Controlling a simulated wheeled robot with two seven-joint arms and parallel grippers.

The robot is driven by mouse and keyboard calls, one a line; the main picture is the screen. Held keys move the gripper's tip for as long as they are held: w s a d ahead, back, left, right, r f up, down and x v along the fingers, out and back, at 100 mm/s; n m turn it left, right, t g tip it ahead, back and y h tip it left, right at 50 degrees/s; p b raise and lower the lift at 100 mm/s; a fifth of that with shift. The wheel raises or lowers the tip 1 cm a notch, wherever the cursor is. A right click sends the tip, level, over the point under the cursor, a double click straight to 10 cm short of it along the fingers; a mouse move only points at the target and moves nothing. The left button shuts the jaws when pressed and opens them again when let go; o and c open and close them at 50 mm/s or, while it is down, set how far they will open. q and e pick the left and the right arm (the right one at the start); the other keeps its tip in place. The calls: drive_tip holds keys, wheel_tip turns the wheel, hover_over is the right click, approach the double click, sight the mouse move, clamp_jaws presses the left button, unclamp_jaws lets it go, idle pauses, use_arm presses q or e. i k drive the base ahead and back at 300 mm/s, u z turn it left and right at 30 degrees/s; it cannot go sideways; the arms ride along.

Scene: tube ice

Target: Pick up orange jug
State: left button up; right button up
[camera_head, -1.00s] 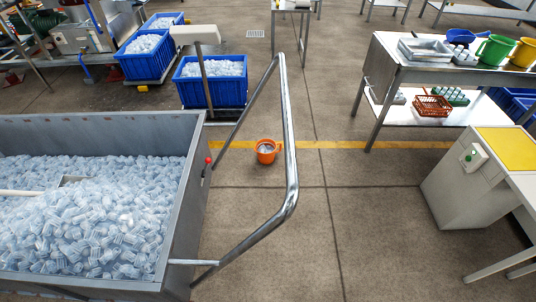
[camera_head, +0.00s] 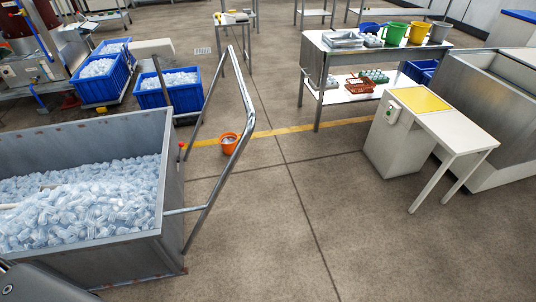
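The orange jug (camera_head: 228,144) stands on the floor just beyond the metal ice bin, on the yellow floor line. Something pale shows in its open top. The bent steel handle rail (camera_head: 243,110) of the bin passes right beside it in the picture and seems to overlap its right edge. Neither of my grippers can be made out in the head view. A dark grey part at the bottom left corner seems to be my own.
The metal bin (camera_head: 172,185) full of tube ice fills the left side. Blue crates (camera_head: 168,101) of ice stand behind it. A white table with a yellow top (camera_head: 420,99) and a steel table with jugs (camera_head: 385,52) stand at right. The middle floor is clear.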

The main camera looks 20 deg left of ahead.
sight(229, 141)
drive_tip(key=z, duration=0.6)
drive_tip(key=i, duration=1.95)
drive_tip(key=u, duration=0.75)
drive_tip(key=i, duration=0.95)
drive_tip(key=u, duration=1.4)
drive_tip(key=i, duration=0.5)
drive_tip(key=u, duration=0.45)
